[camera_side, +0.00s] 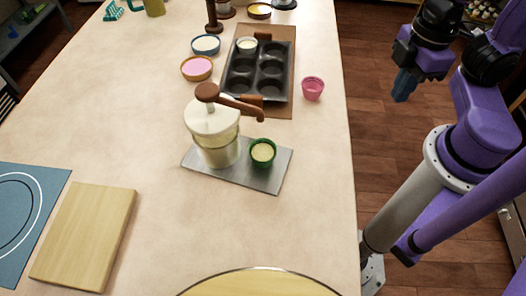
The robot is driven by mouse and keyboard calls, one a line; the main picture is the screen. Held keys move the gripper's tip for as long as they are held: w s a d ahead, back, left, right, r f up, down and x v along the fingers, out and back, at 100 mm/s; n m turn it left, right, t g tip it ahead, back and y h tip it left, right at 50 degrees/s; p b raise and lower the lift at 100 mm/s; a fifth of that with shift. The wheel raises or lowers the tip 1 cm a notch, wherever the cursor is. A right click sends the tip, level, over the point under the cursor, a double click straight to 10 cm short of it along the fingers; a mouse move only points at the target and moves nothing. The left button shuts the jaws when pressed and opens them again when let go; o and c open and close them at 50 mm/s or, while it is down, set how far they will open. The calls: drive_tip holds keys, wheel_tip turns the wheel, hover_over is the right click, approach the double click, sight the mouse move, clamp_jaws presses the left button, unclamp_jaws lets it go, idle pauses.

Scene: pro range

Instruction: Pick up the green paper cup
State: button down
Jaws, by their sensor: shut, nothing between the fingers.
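A green paper cup (263,153) with pale yellow contents stands upright on a grey metal tray (268,178). It is close to the right side of a white dispenser (212,137) with a brown handle. My gripper (403,88) is at the upper right, past the table's right edge and over the floor. Its blue fingers point down and are shut, with nothing held. It is well apart from the cup.
A dark muffin tin (256,76) lies on a brown board behind the dispenser, with a pink cup (312,89) beside it. Bowls of pink (197,68) and white (206,45) contents stand left of the tin. A wooden board (84,237) lies at the front left.

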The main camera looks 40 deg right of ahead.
drive_tip(key=shift+c, duration=1)
unclamp_jaws()
drive_tip(key=n+t+y, duration=0.1)
drive_tip(key=n+t, duration=0.3)
drive_tip(key=n, duration=2.4)
approach(263, 150)
drive_tip(key=shift+x, duration=5.15)
